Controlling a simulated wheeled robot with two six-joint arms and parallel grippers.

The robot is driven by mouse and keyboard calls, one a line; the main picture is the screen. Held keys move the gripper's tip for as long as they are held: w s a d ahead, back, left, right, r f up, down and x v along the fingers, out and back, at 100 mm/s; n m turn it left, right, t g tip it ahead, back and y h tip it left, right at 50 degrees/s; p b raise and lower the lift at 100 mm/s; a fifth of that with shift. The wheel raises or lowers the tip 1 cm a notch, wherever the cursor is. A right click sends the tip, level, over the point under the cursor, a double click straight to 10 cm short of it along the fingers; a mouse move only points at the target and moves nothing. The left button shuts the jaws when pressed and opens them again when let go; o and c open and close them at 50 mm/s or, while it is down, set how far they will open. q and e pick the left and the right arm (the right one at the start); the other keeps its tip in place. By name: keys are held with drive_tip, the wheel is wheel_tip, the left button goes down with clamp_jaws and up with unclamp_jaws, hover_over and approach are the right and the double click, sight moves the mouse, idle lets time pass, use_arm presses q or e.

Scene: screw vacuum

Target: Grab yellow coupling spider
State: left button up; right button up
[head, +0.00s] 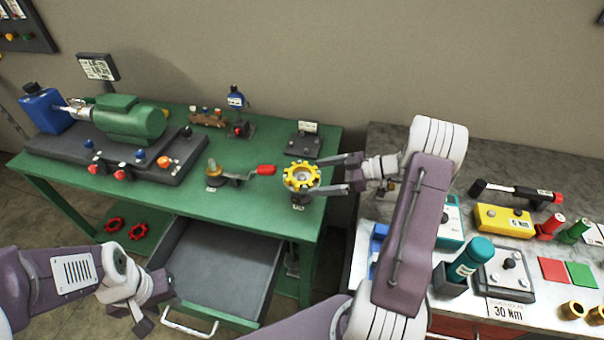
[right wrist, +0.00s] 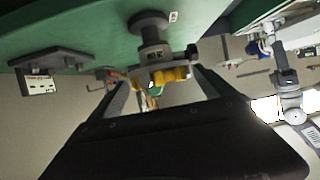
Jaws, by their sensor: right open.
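The yellow coupling spider (head: 301,176) is a toothed ring sitting on a small dark stand near the right end of the green table. My right gripper (head: 318,175) is open, with one finger reaching toward the spider's far side and one toward its near side. In the right wrist view, the yellow spider (right wrist: 167,76) appears between the two spread fingers (right wrist: 160,85), partly hidden by the gripper; I cannot tell whether they touch. My left gripper (head: 150,315) hangs low in front of the table, away from the spider, and its jaw opening is unclear.
The green table (head: 225,205) also bears a green motor (head: 130,118), a red-handled tool (head: 262,170) just left of the spider and a dark plate (head: 303,143) behind it. An open drawer (head: 215,265) juts out below. A marble-topped bench (head: 400,140) stands right.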

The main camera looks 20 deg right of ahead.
drive_tip(key=shift+a, duration=0.1)
drive_tip(key=c, duration=1.8)
drive_tip(key=shift+r, duration=0.1)
wheel_tip(320, 180, up, 28)
drive_tip(key=shift+f+p, duration=0.1)
drive_tip(key=shift+p, duration=0.45)
